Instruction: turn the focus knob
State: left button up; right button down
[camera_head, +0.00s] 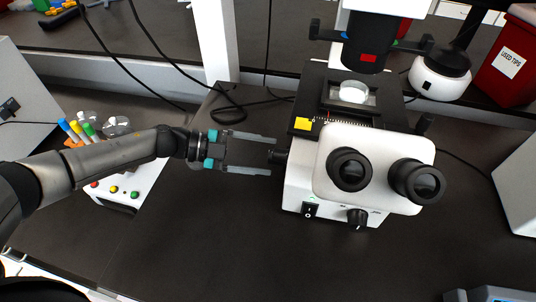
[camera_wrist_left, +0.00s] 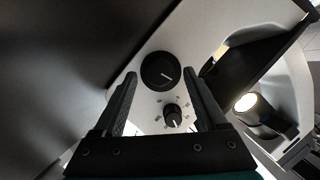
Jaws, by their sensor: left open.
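The white microscope (camera_head: 300,190) stands on the dark bench in the head view. A black knob (camera_head: 279,155) sticks out from its left side. In the left wrist view a large round black knob (camera_wrist_left: 158,73) with a white line shows on the side panel, with a smaller black knob (camera_wrist_left: 172,117) ringed by dial marks beside it. Which of these is the focus knob is not labelled. My left gripper (camera_head: 272,156) is open and empty, pointing at the side knob. Its fingers (camera_wrist_left: 159,76) appear on either side of the large knob; contact cannot be told. My right gripper is not in view.
A front knob (camera_head: 357,217) and eyepieces (camera_head: 350,169) sit on the microscope's front. A white box with coloured buttons (camera_head: 125,190) stands under my left arm. A red tip bin (camera_head: 510,65) is at the back right.

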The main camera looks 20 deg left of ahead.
pick_arm(q)
jog(key=v, duration=1.3)
jog(key=shift+a+b, duration=0.2)
jog(key=shift+b, duration=0.25)
jog(key=shift+s, duration=0.15)
dwell(1.3)
